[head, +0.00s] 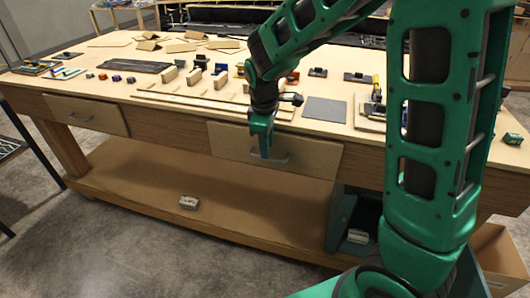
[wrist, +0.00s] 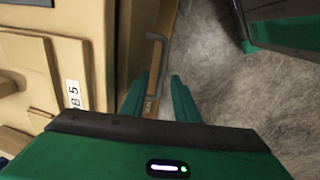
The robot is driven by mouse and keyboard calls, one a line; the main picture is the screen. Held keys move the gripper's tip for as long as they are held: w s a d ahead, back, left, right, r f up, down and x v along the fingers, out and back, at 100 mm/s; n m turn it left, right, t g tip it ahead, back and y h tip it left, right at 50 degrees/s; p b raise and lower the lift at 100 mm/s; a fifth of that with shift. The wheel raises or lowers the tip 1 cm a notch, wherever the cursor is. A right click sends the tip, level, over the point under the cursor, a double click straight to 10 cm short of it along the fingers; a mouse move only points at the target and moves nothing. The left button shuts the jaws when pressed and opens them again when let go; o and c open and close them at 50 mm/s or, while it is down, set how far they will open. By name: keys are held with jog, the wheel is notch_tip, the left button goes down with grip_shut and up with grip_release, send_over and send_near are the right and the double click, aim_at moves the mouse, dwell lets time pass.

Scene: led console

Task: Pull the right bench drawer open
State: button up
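The right bench drawer (head: 315,155) is on the bench's front face in the head view, and its pale wooden front looks flush with the bench. Its grey bar handle (head: 280,158) is partly hidden by my gripper (head: 262,150), which points down in front of the drawer.
The left drawer (head: 85,114) is shut. The bench top (head: 220,110) holds several small parts and blocks; a label plate (wrist: 73,94) shows at left in the wrist view. A green cabinet (head: 340,225) stands below right. The floor (head: 130,255) in front is clear.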

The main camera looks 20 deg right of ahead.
jog(key=shift+w+d+f, duration=0.1)
jog(key=shift+w+f, duration=0.05)
jog(key=shift+f, duration=0.7)
jog(key=shift+w+d+f, duration=0.1)
jog(key=shift+f, duration=0.7)
grip_shut()
jog(key=shift+a, duration=0.1)
